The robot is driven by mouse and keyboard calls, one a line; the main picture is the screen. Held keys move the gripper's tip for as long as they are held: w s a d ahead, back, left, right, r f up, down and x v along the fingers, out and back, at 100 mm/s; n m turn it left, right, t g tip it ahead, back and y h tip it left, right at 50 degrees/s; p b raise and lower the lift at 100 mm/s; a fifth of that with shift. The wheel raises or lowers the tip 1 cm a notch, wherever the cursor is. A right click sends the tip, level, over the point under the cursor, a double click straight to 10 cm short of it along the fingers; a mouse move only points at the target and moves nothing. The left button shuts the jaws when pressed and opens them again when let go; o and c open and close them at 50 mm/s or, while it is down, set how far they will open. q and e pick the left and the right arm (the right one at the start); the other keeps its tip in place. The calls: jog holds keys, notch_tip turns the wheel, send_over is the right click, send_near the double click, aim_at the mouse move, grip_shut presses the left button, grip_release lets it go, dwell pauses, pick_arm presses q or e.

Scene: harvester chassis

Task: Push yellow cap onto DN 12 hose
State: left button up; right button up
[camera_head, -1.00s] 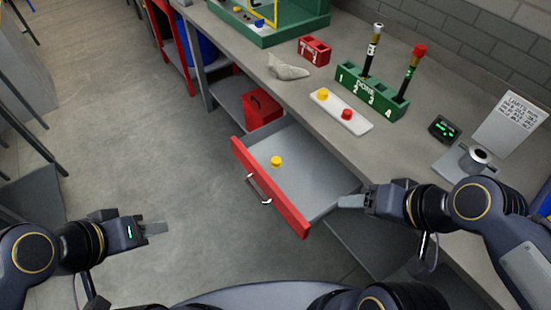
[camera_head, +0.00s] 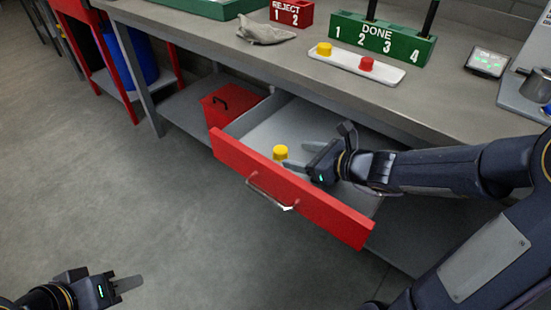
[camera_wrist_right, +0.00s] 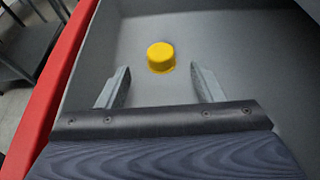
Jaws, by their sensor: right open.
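A yellow cap (camera_head: 280,152) sits on the floor of the open drawer, behind its red front. It also shows in the right wrist view (camera_wrist_right: 161,57), just beyond and between the fingertips. My right gripper (camera_head: 303,157) is inside the drawer, open and empty, fingers pointing at the cap without touching it. A second yellow cap (camera_head: 324,48) stands on the white tray on the bench, beside a red cap (camera_head: 367,63). Two dark hoses, one in the green DONE rack's left part (camera_head: 371,10) and one further right (camera_head: 431,18), stand upright, tops cut off. My left gripper (camera_head: 127,284) is low at the left, away from everything.
The drawer's red front (camera_head: 300,198) with its handle sticks out from the grey bench (camera_head: 215,27). A red REJECT box (camera_head: 291,13), a grey cloth (camera_head: 265,30) and a small display (camera_head: 487,62) are on the bench. A red box (camera_head: 232,103) is left of the drawer.

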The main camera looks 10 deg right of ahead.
aim_at(282, 150)
jog(key=b+x, duration=0.2)
jog(key=x, duration=0.5)
jog(key=shift+w+r, duration=0.1)
jog(key=shift+r, duration=0.05)
jog(key=c, duration=1)
